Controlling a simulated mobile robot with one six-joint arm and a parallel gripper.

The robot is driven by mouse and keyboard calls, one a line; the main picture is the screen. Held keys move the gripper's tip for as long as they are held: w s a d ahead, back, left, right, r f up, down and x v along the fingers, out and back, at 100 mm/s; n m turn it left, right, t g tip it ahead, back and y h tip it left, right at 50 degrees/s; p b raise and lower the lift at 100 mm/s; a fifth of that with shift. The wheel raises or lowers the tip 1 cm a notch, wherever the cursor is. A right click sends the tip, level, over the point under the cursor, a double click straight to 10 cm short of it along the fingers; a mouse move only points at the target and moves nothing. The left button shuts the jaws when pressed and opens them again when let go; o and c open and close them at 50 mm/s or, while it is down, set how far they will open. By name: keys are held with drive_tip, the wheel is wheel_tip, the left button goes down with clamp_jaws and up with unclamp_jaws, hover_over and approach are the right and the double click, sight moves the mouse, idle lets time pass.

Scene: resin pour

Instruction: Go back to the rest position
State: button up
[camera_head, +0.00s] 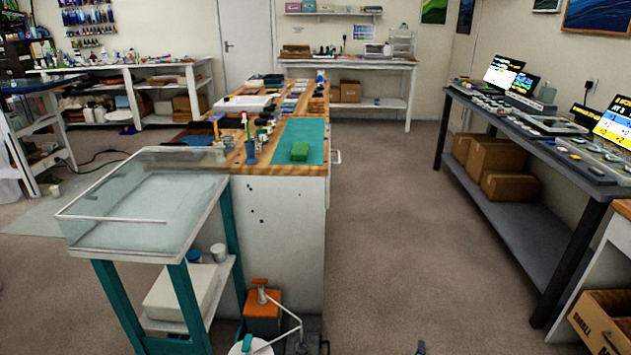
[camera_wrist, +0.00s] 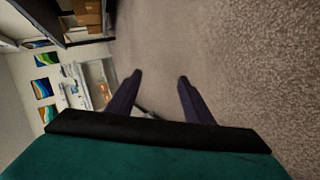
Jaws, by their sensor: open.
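My gripper (camera_wrist: 160,78) is open and empty in the wrist view. Its two dark fingers stand well apart over bare carpet, with nothing between the tips. The wrist view is turned sideways, with the floor filling the middle and right. In the head view only a small dark tip (camera_head: 421,347) shows at the bottom edge, which looks like part of my gripper.
A dark table (camera_head: 530,225) with screens lines the right. The carpet aisle (camera_head: 400,220) between is clear.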

drive_tip(key=s+a+f+g+y, duration=0.3)
drive_tip(key=s+a, duration=0.3)
drive_tip(key=a, duration=0.5)
drive_tip(key=s+a+f+g+y, duration=0.3)
drive_tip(key=s+a, duration=0.2)
drive_tip(key=a, duration=0.6)
drive_tip(key=s+r+m+g+h, duration=0.1)
drive_tip(key=s+m+g, duration=0.4)
drive_tip(key=s, duration=0.7)
drive_tip(key=s+r+m+g, duration=0.2)
drive_tip(key=s+m+g, duration=0.3)
drive_tip(key=s, duration=0.7)
wheel_tip(320, 180, up, 13)
drive_tip(key=s+p, duration=0.2)
drive_tip(key=p, duration=1)
drive_tip(key=shift+a+g+p, duration=0.25)
drive_tip(key=shift+g+p, duration=0.15)
